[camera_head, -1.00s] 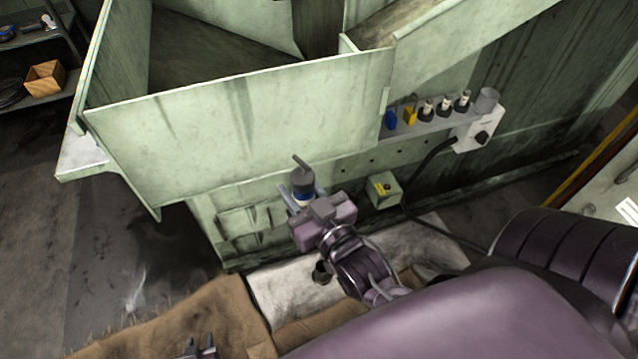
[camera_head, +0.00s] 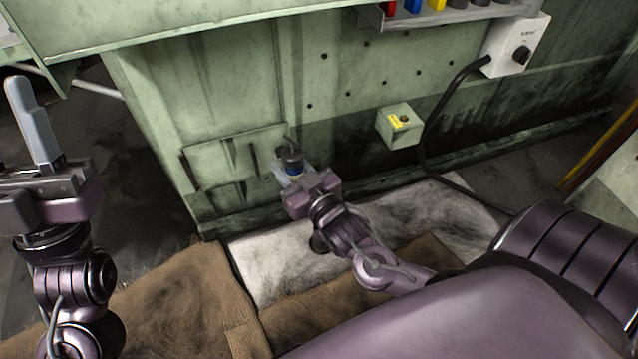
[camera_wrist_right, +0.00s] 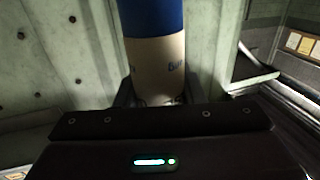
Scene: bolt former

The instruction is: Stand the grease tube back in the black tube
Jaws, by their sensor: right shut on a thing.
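My right gripper (camera_head: 294,182) is shut on the grease tube, holding it upright in front of the green machine wall. The grease tube (camera_head: 293,168) has a dark cap with a thin nozzle on top and a blue band below. In the right wrist view the tube (camera_wrist_right: 155,60) shows its blue band over a cream part with lettering, between the fingers. A dark round opening, seemingly the black tube (camera_head: 318,243), stands on the white cloth, partly hidden by my right wrist. My left gripper (camera_head: 36,125) is raised at the left, empty, fingers pointing up; its opening is unclear.
A white stained cloth (camera_head: 270,268) and brown sacking (camera_head: 190,305) cover the floor before the machine. A small green box (camera_head: 399,126) and a white switch box (camera_head: 516,45) with a black cable are on the wall. A shelf (camera_head: 455,17) holds coloured items.

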